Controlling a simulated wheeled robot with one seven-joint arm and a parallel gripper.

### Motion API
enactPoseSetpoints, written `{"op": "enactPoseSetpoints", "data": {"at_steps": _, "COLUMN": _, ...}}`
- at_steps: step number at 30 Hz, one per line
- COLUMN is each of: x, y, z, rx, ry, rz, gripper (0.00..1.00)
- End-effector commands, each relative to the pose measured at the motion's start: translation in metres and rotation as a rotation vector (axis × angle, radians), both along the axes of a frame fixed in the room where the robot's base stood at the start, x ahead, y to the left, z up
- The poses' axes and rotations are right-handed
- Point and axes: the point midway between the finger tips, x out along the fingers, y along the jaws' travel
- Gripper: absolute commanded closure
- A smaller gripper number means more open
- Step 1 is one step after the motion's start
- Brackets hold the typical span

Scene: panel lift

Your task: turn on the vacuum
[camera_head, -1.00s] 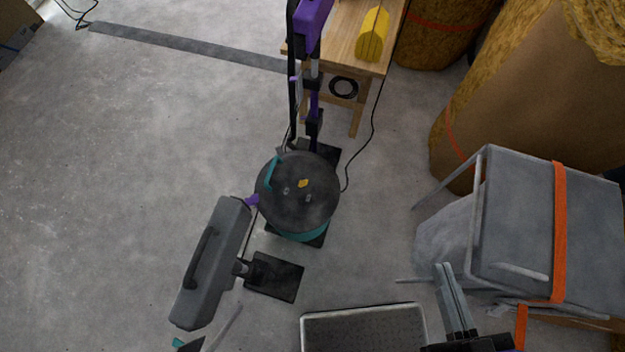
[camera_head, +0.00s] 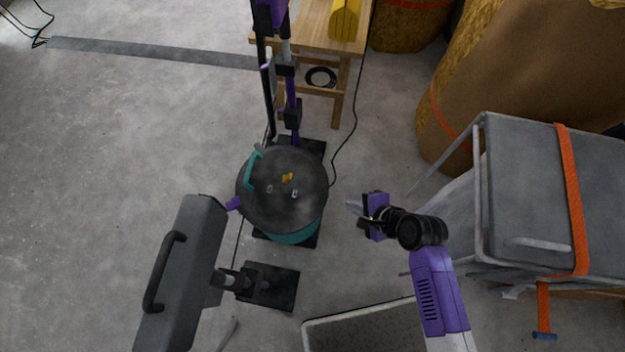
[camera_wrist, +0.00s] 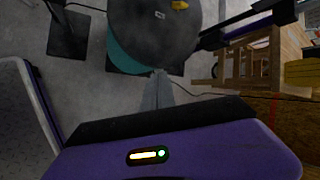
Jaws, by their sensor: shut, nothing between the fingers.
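The vacuum (camera_head: 284,205) is a round drum with a dark grey lid and a teal body, standing upright on a dark base on the floor. Its lid carries a yellow knob or switch (camera_head: 287,177), two small light fittings and a teal handle (camera_head: 252,168). My gripper (camera_head: 352,206) is shut and empty, to the right of the vacuum and apart from it, pointing toward it. In the wrist view the shut fingers (camera_wrist: 158,92) point at the vacuum's teal side (camera_wrist: 128,60), with the yellow part at the top edge.
A grey case with a handle (camera_head: 178,270) stands on a post at front left. A wooden bench (camera_head: 345,55) with a yellow object is behind. Strapped grey panels (camera_head: 530,200) stand right, large brown rolls behind them. A grey tray (camera_head: 355,325) lies in front. Floor at left is clear.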

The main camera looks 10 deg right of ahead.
Motion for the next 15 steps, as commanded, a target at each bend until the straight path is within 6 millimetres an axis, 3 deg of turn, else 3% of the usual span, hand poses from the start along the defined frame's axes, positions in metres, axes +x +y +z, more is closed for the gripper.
{"op": "enactPoseSetpoints", "data": {"at_steps": 1, "x": 0.023, "y": 0.007, "z": -0.01, "rx": 0.075, "ry": 0.047, "rz": -0.033, "gripper": 1.0}}
{"op": "enactPoseSetpoints", "data": {"at_steps": 6, "x": 0.07, "y": 0.033, "z": -0.013, "rx": 0.311, "ry": 0.249, "rz": -0.131, "gripper": 1.0}}
{"op": "enactPoseSetpoints", "data": {"at_steps": 10, "x": 0.093, "y": 0.047, "z": -0.004, "rx": 0.428, "ry": 0.368, "rz": -0.173, "gripper": 1.0}}
{"op": "enactPoseSetpoints", "data": {"at_steps": 15, "x": 0.105, "y": 0.056, "z": 0.007, "rx": 0.498, "ry": 0.453, "rz": -0.196, "gripper": 1.0}}
